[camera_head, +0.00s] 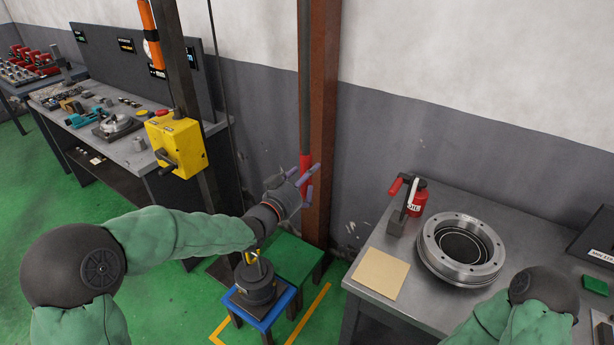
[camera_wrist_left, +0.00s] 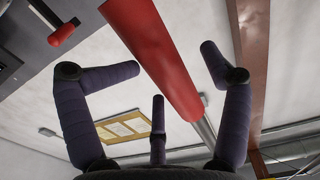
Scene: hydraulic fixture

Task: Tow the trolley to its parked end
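A dark pole (camera_head: 305,75) hangs down in front of the brown column and ends in a red grip (camera_head: 305,172). In the left wrist view the red grip (camera_wrist_left: 155,60) passes between my spread purple fingers. My left gripper (camera_head: 306,180) is open at the lower end of the red grip in the head view. The fingers are not closed around it, and I cannot tell whether any touches it. The trolley cannot be made out in either view. My right arm enters at the lower right, but its gripper is out of frame.
A brown column (camera_head: 325,120) stands right behind the pole. A yellow box with a lever (camera_head: 177,145) is on a post to the left. A black weight (camera_head: 256,288) rests on a blue stool (camera_head: 285,303), below my left forearm. A grey table (camera_head: 385,240) stands right.

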